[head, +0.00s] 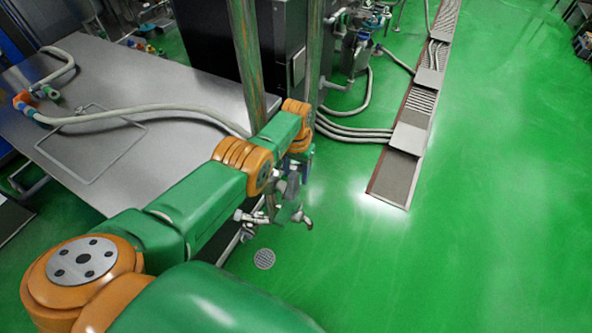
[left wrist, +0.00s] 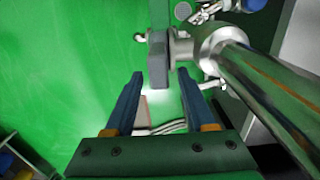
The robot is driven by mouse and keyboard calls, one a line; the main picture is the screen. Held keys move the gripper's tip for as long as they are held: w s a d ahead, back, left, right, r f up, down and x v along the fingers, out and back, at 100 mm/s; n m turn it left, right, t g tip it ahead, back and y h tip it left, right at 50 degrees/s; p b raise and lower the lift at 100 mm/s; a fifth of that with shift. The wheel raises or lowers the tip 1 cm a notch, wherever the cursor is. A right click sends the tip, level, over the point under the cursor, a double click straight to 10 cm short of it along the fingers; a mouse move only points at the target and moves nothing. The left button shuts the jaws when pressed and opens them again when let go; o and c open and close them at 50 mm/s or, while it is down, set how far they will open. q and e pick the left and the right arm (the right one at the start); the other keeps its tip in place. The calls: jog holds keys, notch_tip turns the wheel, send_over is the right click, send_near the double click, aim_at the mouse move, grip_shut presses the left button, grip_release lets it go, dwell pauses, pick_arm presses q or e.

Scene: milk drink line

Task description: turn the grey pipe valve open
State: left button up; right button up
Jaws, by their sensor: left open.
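The grey pipe valve shows in the left wrist view as an upright flat grey handle (left wrist: 158,60), joined on its right to a metal pipe fitting (left wrist: 181,48). My left gripper (left wrist: 160,76) is open, with its two dark blue fingers pointing at the valve. The handle appears in the gap between the fingertips, its lower end about level with them. I cannot tell whether either finger touches it. In the head view, my left arm covers most of the gripper, and the valve area (head: 292,186) is small and partly hidden below the wrist. My right gripper is in neither view.
A thick metal pipe (left wrist: 262,85) runs close along the gripper's right side. A steel table (head: 100,140) with a pale hose (head: 150,108) lies left of my arm. A round floor drain (head: 264,259) lies below the valve. Green floor is free at right, beyond the floor channel (head: 390,175).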

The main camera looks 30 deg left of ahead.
pick_arm(q)
notch_tip(320, 180, up, 5)
jog(key=p, duration=0.3)
jog(key=shift+w+r, duration=0.15)
jog(key=shift+r, duration=0.85)
